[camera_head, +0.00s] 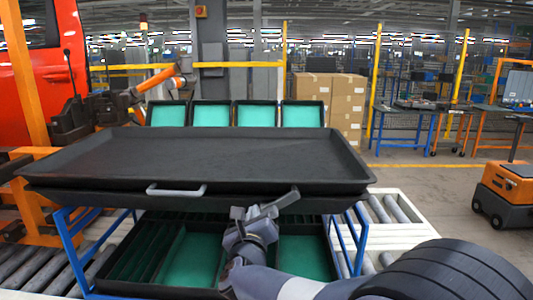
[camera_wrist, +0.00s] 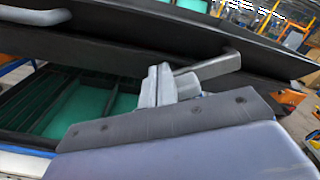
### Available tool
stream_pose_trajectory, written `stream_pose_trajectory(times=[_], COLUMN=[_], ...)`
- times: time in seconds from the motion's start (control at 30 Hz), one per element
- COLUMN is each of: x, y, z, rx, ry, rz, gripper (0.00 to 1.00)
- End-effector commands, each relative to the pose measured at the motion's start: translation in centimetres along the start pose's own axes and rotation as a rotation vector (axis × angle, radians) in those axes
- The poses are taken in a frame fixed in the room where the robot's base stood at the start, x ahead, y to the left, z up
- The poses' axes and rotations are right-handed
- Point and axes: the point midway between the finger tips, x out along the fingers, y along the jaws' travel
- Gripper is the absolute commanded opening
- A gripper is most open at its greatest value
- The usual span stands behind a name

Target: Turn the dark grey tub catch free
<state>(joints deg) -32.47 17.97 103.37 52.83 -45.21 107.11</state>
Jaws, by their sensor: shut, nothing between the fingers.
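The black tub (camera_head: 200,155) lies wide and shallow across the top of the blue-framed rack, with a pale grey handle (camera_head: 176,190) on its front. The dark grey catch (camera_head: 285,201) is a short bent lever at the tub's front edge, right of the handle. In the wrist view the catch (camera_wrist: 210,68) sticks out to the right just past my fingertips, with its end bent. My gripper (camera_head: 254,211) is shut and empty, beside the catch's left part. It also shows in the wrist view (camera_wrist: 160,76). I cannot tell whether the fingers touch the catch.
Below the tub, a black tray with green inserts (camera_head: 190,255) sits in the blue rack (camera_head: 80,245). Rollers lie on both sides. Green-lined bins (camera_head: 210,113) and cardboard boxes (camera_head: 335,100) stand behind. An orange cart (camera_head: 508,190) stands on open floor at right.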

Motion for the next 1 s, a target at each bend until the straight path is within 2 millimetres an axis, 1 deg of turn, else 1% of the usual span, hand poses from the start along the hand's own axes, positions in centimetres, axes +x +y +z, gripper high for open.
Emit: stream_pose_trajectory(times=[1.0], x=[-0.02], y=[-0.23], z=[-0.69], rx=[0.000], ry=[-0.001], rz=[0.000], gripper=[0.00])
